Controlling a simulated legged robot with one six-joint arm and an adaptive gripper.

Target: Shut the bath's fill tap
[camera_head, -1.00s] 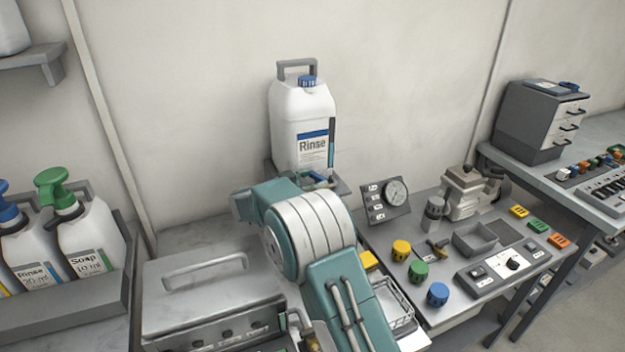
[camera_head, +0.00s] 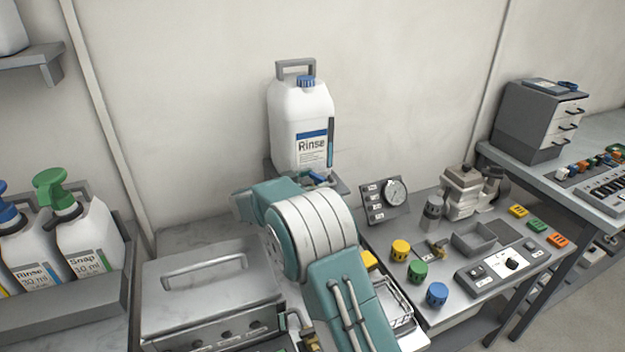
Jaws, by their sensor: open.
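The bath appears to be the grey metal box (camera_head: 208,301) with a lid and bar handle at the lower left; its lid is down. A small blue-handled tap (camera_head: 319,176) shows at the foot of the white Rinse canister (camera_head: 301,118), just above my arm. A brass-coloured fitting (camera_head: 309,337) shows at the bath's right front corner, partly cut off by the frame and my arm. I cannot tell which one is the fill tap, nor whether either is open. My teal and white arm runs down past the bottom edge, and my gripper is not visible.
To the right, a bench holds yellow (camera_head: 400,250), green (camera_head: 417,271) and blue (camera_head: 437,294) knobs, a gauge (camera_head: 396,191), a grey tray (camera_head: 474,238) and a switch panel (camera_head: 507,264). A wire basket (camera_head: 397,313) sits beside my arm. Pump bottles (camera_head: 88,236) stand at the left.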

